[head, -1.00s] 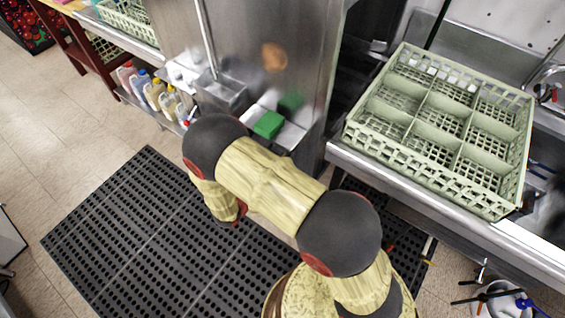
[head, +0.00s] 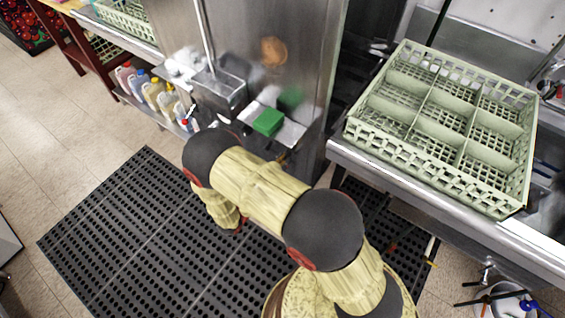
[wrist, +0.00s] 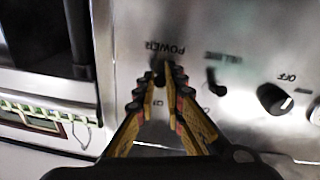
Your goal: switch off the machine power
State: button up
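The power switch (wrist: 158,69) is a small dark lever on the steel machine panel, below the upside-down word POWER in the wrist view. My gripper (wrist: 164,76) is right at it, with one fingertip on each side of the lever. The fingers come close together at the tips, and a narrow strip of panel shows between them. I cannot tell whether they touch the lever. In the head view my arm hides the gripper and the switch.
A dark knob (wrist: 273,99) marked OFF and a small dark lever (wrist: 215,82) sit to the right on the panel. A green dish rack (head: 440,125) stands on the right counter. A green sponge (head: 268,122) lies on a steel shelf. A black mat (head: 130,235) covers the floor.

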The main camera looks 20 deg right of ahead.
jog(key=o, duration=0.4)
jog(key=shift+o, duration=0.2)
jog(key=v, duration=1.2)
